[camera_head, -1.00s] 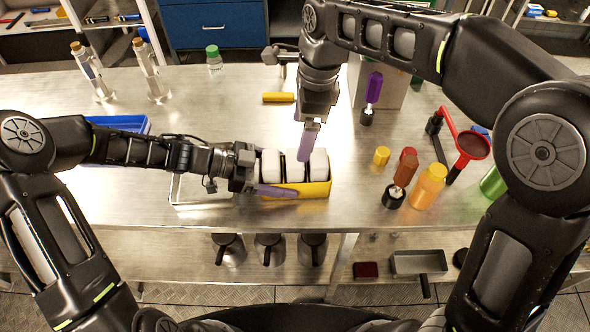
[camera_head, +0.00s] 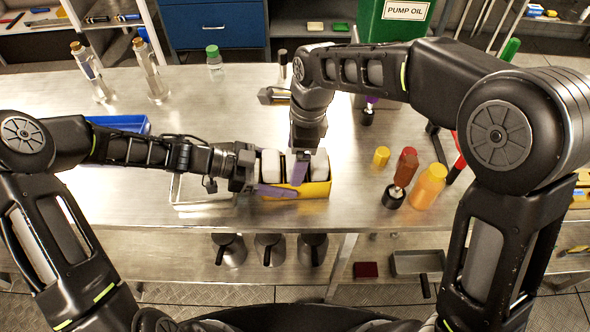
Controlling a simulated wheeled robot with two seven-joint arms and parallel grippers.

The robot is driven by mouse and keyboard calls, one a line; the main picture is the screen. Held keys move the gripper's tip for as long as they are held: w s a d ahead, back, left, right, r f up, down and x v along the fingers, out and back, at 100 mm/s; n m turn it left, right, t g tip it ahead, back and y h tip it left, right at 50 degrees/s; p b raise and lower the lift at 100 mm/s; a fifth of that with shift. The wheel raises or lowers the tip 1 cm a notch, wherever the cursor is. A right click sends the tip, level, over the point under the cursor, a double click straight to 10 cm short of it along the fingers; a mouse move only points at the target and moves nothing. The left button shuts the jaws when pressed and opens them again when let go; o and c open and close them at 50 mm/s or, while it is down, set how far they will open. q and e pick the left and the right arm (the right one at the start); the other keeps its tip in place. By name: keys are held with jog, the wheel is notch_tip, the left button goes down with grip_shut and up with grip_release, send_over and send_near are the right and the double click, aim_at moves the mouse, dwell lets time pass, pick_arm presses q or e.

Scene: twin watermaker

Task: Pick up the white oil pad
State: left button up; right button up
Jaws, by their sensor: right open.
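White oil pads stand in a row in a yellow box (camera_head: 318,190) on the metal bench. The left pad (camera_head: 270,164) and right pad (camera_head: 319,165) show; the middle one is mostly hidden behind my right gripper. My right gripper (camera_head: 299,174) is open, pointing down over the middle of the box, with a purple finger among the pads. My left gripper (camera_head: 268,187) is at the box's left end, with one purple finger along its front side. Its other finger is hidden, so its grip on the box is unclear.
Right of the box stand a yellow cap (camera_head: 381,156), a brown-handled tool (camera_head: 402,178) and an orange bottle (camera_head: 428,187). A blue tray (camera_head: 118,124) and clear bottles (camera_head: 150,70) are at left. A green pump oil container (camera_head: 392,22) stands behind.

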jog(key=shift+f, duration=0.5)
jog(key=shift+c, duration=0.5)
jog(key=c, duration=1.3)
jog(key=shift+r, duration=0.1)
notch_tip(320, 180, up, 7)
jog(key=shift+a+r, duration=0.1)
jog(key=s, duration=1.8)
